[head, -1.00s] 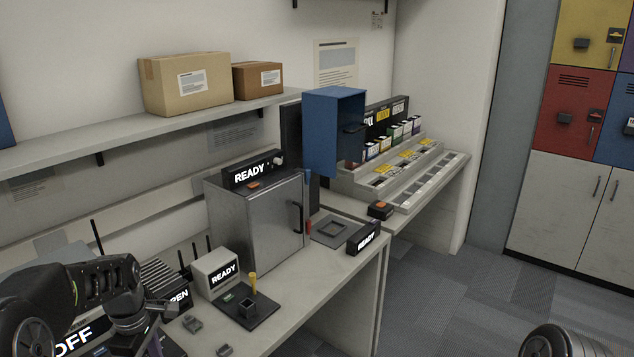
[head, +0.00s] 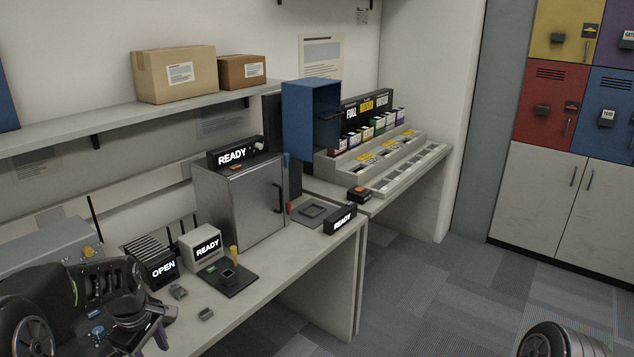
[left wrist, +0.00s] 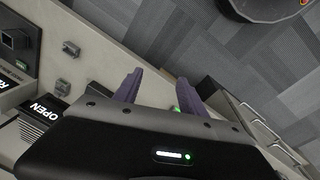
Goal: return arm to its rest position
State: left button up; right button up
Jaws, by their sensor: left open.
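My left arm (head: 95,300) comes in from the lower left in the head view, folded low in front of the bench. Its gripper (head: 155,338) is near the bench's front edge, partly cut off by the frame's bottom. In the left wrist view the two purple fingers of the left gripper (left wrist: 157,90) are spread apart with nothing seen between them. The grey carpet lies beyond them. My right gripper is not in view.
The bench (head: 262,300) carries small grey parts (head: 178,292), a black fixture (head: 228,280), a READY box (head: 200,247), an OPEN sign (head: 163,270) and a metal cabinet (head: 240,205). Lockers (head: 552,105) stand at the right. The carpet (head: 430,300) between is clear.

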pick_arm(q)
jog(key=w+d+f+m+t, duration=0.2)
jog(key=w+d+f+m, duration=0.1)
jog(key=d+f+m, duration=0.35)
jog(key=s+d+f+m+h, duration=0.2)
jog(key=s+d+f+m, duration=0.35)
jog(key=d+f, duration=0.55)
jog(key=s+d+f+g, duration=0.1)
jog(key=s+d+f, duration=0.2)
jog(key=s, duration=0.4)
jog(key=s+d+f+m+g+h, duration=0.1)
jog(key=s+d+f, duration=0.2)
jog(key=s+d, duration=0.2)
jog(key=s+d+f+h, duration=0.1)
jog(key=s+d+f, duration=0.2)
jog(key=s, duration=0.7)
jog(key=shift+s+d+f+m+g, duration=0.15)
jog(key=shift+d+f+m+g, duration=0.2)
jog(key=shift+d, duration=0.75)
